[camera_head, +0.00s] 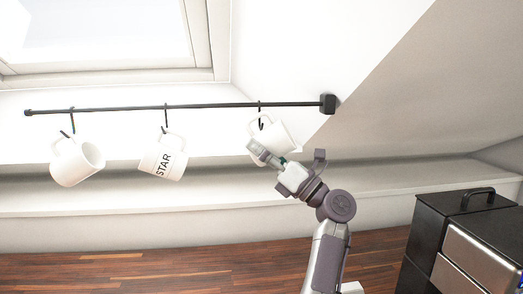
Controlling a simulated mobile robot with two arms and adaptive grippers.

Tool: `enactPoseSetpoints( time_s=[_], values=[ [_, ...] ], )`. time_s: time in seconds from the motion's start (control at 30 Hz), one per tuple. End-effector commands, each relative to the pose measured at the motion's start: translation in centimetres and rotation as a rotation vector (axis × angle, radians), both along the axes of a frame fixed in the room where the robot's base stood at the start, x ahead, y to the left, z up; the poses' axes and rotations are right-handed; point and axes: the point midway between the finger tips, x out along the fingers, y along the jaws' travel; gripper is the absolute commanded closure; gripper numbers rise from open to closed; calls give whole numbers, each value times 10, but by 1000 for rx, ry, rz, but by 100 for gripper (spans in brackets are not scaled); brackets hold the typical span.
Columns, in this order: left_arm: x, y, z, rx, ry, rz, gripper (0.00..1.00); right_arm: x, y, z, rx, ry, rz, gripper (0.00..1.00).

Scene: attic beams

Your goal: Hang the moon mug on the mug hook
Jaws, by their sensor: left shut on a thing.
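A white mug (281,137) is at the right-hand black hook (260,106) of the rail, tilted. Its handle is close to the hook tip; I cannot tell whether the handle hangs on it. No moon marking shows on the mug's visible side, so I cannot confirm that it is the moon mug. My left gripper (266,156) is shut on this mug from below, and its fingers hide part of the mug. My right gripper is not in view.
The black rail (210,105) runs along the wall under a window. A white mug marked STAR (162,163) hangs from the middle hook, and a plain-looking white mug (80,162) from the left one. A black and silver appliance (470,245) stands on the wooden counter (150,272) at lower right.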

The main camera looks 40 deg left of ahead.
Motion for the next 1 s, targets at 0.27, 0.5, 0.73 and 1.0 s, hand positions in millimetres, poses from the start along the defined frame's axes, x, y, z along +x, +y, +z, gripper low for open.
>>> enactPoseSetpoints(
  time_s=[0.27,0.5,0.73,1.0],
  values=[
    [0,1,-2,2,-1,0,76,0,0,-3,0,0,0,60],
    [1,4,-8,2,-1,0,76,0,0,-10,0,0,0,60],
    [3,7,-14,1,-1,0,76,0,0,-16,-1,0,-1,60],
    [4,10,-18,1,-1,0,76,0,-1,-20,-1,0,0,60]
  ],
)
